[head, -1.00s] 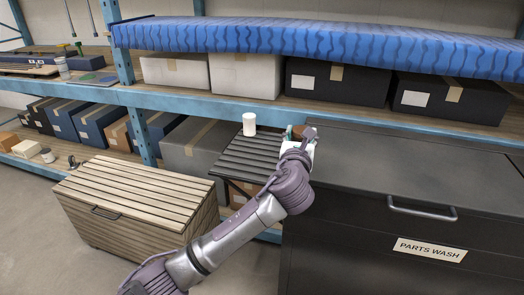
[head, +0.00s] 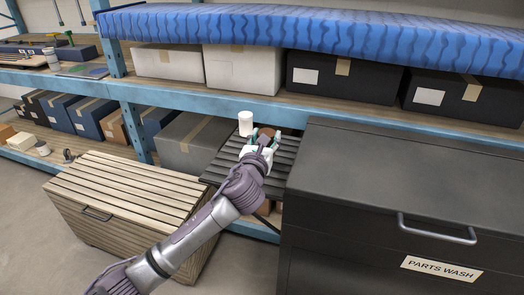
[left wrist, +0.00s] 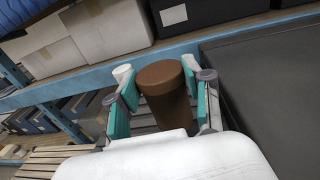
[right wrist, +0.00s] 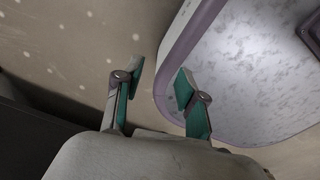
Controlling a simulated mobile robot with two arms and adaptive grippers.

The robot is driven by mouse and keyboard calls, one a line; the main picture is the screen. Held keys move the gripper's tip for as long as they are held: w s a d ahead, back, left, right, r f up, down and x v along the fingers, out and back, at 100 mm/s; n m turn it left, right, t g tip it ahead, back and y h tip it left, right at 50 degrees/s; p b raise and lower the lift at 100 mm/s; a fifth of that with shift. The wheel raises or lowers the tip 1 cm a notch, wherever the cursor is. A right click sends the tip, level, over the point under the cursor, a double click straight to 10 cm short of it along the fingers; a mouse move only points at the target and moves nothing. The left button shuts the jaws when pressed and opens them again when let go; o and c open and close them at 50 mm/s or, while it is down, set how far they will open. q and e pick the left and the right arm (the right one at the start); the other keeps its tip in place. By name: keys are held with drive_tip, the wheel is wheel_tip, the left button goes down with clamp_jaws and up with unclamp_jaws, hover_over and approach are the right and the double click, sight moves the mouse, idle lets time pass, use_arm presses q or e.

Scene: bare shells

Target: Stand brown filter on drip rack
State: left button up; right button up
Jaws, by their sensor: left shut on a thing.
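The brown filter (left wrist: 164,90) is an upright brown cylinder between the teal pads of my left gripper (left wrist: 162,100), which is shut on it. In the head view my left gripper (head: 260,142) is over the dark slatted drip rack (head: 225,168), with the brown filter (head: 268,130) partly hidden behind the fingers. I cannot tell whether the filter's base touches the slats. A white cylinder (head: 245,123) stands at the back left of the rack. In the right wrist view my right gripper (right wrist: 158,88) is open and empty.
The dark parts wash cabinet (head: 400,190) stands right beside the rack. A slatted wooden chest (head: 130,205) is to the left. Blue shelving with boxes (head: 190,142) runs behind. Front slats of the rack are bare.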

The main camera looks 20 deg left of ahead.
use_arm(q)
drive_tip(key=shift+s+a+f, duration=0.2)
drive_tip(key=shift+a+f, duration=0.15)
drive_tip(key=shift+a, duration=0.05)
wheel_tip(320, 180, down, 4)
drive_tip(key=shift+r+b, duration=0.25)
drive_tip(key=shift+b, duration=0.1)
drive_tip(key=shift+f, duration=0.2)
drive_tip(key=o, duration=1.2)
use_arm(e)
drive_tip(key=shift+w+d+f, duration=0.15)
drive_tip(key=shift+w+f, duration=0.15)
drive_tip(key=shift+w, duration=0.35)
use_arm(q)
drive_tip(key=s, duration=1.2)
drive_tip(key=shift+d+r, duration=0.1)
drive_tip(key=shift+d, duration=0.15)
use_arm(e)
drive_tip(key=shift+w, duration=0.1)
